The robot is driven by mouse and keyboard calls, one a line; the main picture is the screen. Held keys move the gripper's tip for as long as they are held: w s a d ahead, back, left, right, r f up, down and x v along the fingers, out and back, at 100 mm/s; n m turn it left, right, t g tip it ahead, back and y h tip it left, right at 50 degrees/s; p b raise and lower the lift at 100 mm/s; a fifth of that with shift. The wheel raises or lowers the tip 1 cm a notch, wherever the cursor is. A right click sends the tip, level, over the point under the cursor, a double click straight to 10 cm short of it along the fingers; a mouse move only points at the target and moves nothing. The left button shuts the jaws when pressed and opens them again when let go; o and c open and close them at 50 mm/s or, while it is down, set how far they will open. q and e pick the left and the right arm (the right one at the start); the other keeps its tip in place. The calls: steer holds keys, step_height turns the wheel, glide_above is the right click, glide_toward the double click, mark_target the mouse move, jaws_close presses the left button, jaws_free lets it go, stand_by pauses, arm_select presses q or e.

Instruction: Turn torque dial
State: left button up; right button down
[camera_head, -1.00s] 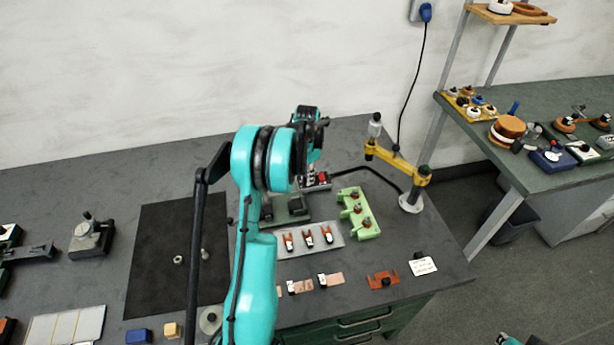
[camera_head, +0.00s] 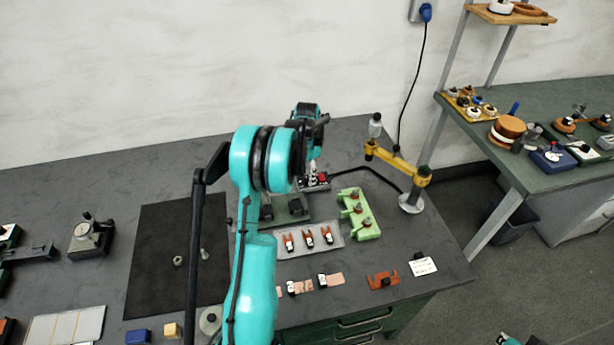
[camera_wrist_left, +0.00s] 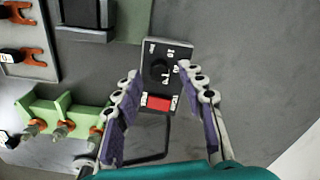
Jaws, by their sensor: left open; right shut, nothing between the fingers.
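The torque dial is a round black knob (camera_wrist_left: 158,69) on a dark control box (camera_wrist_left: 182,50) with white markings and a red switch (camera_wrist_left: 158,104). In the left wrist view my left gripper (camera_wrist_left: 156,74) is open, its fingers on either side of the knob. I cannot tell whether they touch it. In the head view the gripper (camera_head: 313,168) points down at the box (camera_head: 318,184) near the back of the bench and partly covers it. Only a teal and dark piece of my right arm shows at the bottom right; its fingers are not visible.
A green fixture (camera_head: 360,215) and a grey tray with orange-ended parts (camera_head: 316,243) lie in front of the box. A yellow-armed stand (camera_head: 397,163) is to the right, with a black cable behind. A dark mat (camera_head: 160,255) lies left of my arm.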

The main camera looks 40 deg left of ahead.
mark_target(307, 179)
arm_select(q)
step_height(307, 179, up, 11)
stand_by(0.3)
stand_by(0.4)
steer(key=s+d+r+t, duration=0.1)
steer(key=s+d+r, duration=0.1)
steer(key=d, duration=0.3)
steer(key=s+d+r+n+t+b, duration=0.1)
steer(key=s+d+r, duration=0.2)
steer(key=d, duration=0.3)
steer(key=s+d+r+t, duration=0.1)
steer(key=s+d+r, duration=0.1)
steer(key=d, duration=0.3)
steer(key=s+d+f+n+t, duration=0.1)
steer(key=s+d+f+t, duration=0.1)
steer(key=s+d, duration=0.5)
steer(key=s+d+f+n+t+b, duration=0.1)
steer(key=s+d+f+t, duration=0.1)
steer(key=s+d+f, duration=0.2)
steer(key=s+d, duration=0.3)
steer(key=shift+s+n, duration=0.3)
steer(key=shift+s, duration=0.1)
